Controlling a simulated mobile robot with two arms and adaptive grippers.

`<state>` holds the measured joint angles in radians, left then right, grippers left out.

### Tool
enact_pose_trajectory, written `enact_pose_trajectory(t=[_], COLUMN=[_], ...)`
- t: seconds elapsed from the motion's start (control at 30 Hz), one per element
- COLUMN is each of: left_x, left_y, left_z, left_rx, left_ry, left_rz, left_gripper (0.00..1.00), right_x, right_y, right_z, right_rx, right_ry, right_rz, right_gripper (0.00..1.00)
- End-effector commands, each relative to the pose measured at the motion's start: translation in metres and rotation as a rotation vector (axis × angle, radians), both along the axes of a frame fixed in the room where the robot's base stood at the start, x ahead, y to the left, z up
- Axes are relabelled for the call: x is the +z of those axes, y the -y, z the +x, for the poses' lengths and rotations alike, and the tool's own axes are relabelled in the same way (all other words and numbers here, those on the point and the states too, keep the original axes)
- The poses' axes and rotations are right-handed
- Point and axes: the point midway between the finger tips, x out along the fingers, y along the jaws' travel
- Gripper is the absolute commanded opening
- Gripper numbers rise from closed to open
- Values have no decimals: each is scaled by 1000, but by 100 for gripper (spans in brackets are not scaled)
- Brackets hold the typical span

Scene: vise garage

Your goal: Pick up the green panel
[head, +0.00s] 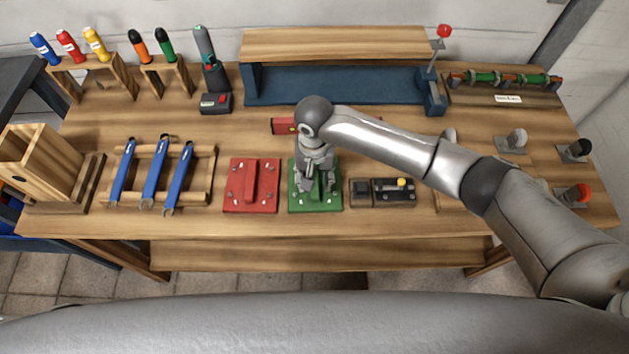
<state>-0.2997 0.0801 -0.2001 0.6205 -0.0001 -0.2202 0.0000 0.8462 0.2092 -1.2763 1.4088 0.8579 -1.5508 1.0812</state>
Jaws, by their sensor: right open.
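The green panel (315,205) lies flat on the wooden workbench, near its front edge, with a raised bar in its middle and small knobs at its corners. My right gripper (318,188) is directly over the panel, pointing down, with its open fingers around or just above the raised bar. I cannot tell whether the fingers touch the bar. The gripper and wrist hide the back part of the panel. My left gripper is not in view.
A red panel (251,187) lies close on the left. A dark box with a yellow knob (382,192) is close on the right. Blue wrenches (155,172) lie in a rack further left. A blue press frame (335,87) stands behind. The floor lies beyond the front edge.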

Motion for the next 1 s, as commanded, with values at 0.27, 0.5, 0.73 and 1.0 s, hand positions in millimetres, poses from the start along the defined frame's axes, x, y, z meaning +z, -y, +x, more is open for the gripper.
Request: enact_pose_trajectory(t=[0.27, 0.5, 0.73, 1.0], left_x=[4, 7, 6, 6], left_y=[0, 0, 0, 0], left_z=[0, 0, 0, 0], left_rx=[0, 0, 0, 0], left_ry=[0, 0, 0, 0], left_rz=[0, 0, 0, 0], left_gripper=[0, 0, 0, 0], right_x=[-2, -4, -5, -5], right_y=[0, 0, 0, 0], right_z=[0, 0, 0, 0], right_rx=[-1, 0, 0, 0], right_ry=[-1, 0, 0, -1], right_rz=[0, 1, 0, 0], right_gripper=[45, 45, 43, 9])
